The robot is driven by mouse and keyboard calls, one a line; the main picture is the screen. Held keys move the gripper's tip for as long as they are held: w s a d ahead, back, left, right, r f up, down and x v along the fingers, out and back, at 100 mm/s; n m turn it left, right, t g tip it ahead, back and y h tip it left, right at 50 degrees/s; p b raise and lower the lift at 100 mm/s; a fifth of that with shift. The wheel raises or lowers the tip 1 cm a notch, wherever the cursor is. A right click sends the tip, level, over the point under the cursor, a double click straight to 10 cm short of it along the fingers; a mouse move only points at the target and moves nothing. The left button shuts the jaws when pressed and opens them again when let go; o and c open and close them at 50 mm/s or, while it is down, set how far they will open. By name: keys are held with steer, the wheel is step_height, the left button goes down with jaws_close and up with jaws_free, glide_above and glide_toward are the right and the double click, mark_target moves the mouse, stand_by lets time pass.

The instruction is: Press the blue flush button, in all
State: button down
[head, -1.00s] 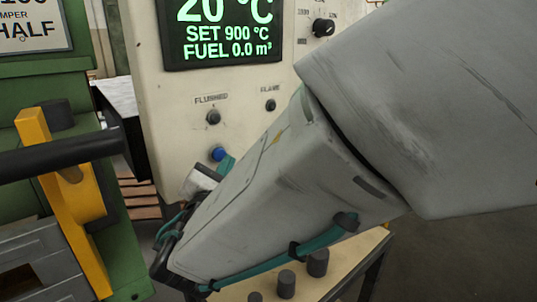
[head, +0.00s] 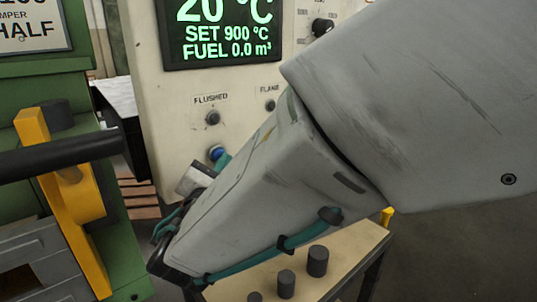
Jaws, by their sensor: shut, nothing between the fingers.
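The blue flush button (head: 216,153) is on the lower part of the cream control panel (head: 165,115), below a small dark indicator marked FLUSHED (head: 213,118). My arm crosses in front of the panel from the upper right, and its grey wrist end lies just below and beside the button. A teal cable on my arm shows right by the button. The fingers of my gripper are hidden behind my arm, so I cannot see whether they touch the button. Whether the button is pressed in cannot be told.
A green display (head: 225,35) reads 20 °C, SET 900 °C, FUEL 0.0 m³. A FLAME indicator (head: 270,105) and a black knob (head: 322,27) are also on the panel. A yellow lever (head: 75,215) stands at left. Dark cylinders (head: 317,260) stand on a table below.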

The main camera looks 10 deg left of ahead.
steer(key=shift+w+a, duration=0.15)
steer(key=shift+a, duration=0.1)
stand_by(0.6)
steer(key=shift+s+d, duration=0.5)
steer(key=shift+d, duration=0.15)
steer(key=s+d, duration=0.3)
steer(key=shift+s+d, duration=0.15)
steer(key=shift+d, duration=0.25)
stand_by(0.5)
